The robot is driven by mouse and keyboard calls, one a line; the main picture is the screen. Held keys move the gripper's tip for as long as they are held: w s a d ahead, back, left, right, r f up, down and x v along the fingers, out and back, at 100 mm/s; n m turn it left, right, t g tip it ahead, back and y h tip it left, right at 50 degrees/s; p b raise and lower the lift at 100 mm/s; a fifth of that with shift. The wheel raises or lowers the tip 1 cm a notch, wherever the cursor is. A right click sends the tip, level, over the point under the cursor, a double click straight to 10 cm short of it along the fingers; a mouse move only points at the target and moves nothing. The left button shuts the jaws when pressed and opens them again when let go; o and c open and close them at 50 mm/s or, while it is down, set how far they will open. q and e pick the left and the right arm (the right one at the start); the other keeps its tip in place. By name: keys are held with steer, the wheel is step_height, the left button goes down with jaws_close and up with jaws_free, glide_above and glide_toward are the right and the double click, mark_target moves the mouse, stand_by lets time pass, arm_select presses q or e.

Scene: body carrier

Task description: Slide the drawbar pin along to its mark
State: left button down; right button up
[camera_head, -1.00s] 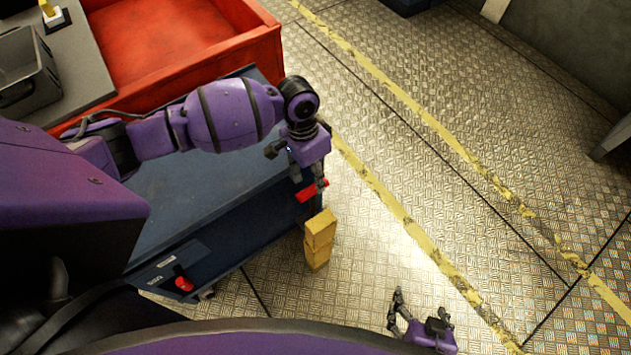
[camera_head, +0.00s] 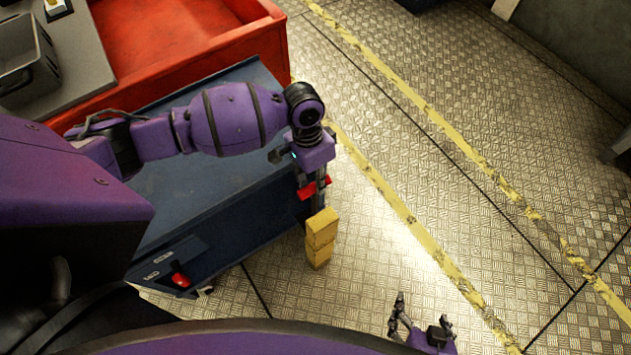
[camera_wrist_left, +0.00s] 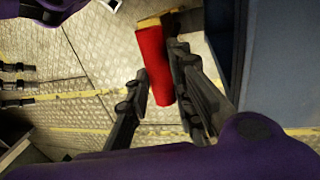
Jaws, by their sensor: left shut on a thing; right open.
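A red bar-like piece (camera_head: 308,191), seemingly the drawbar pin, is at the right edge of the blue cart (camera_head: 215,180). In the left wrist view it is a red cylinder (camera_wrist_left: 153,62) between my fingers. My left gripper (camera_head: 318,197) is shut on it, with dark fingers crossing it in the head view. The yellow blocks (camera_head: 321,238) stand just below the gripper. I cannot make out a mark for the pin. My right gripper (camera_head: 421,318) is open and empty over the floor at the lower right.
A red tub (camera_head: 180,40) and a grey bin (camera_head: 27,60) are at the upper left. The patterned metal floor (camera_head: 440,190) with yellow lines is clear to the right.

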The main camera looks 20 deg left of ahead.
mark_target(316, 193)
arm_select(q)
step_height(316, 193, down, 7)
steer(key=shift+s+r+b, duration=0.1)
steer(key=shift+s+b, duration=0.05)
steer(key=shift+b, duration=0.9)
steer(key=c, duration=1.9)
jaws_free()
steer(key=shift+c, duration=0.2)
steer(key=o, duration=0.5)
arm_select(e)
steer(key=shift+g, duration=0.4)
steer(key=s+f, duration=0.2)
steer(key=f, duration=0.1)
steer(key=shift+s+a+f, duration=0.1)
steer(key=shift+s+f, duration=0.05)
steer(key=shift+s, duration=0.1)
arm_select(q)
steer(key=shift+r, duration=0.1)
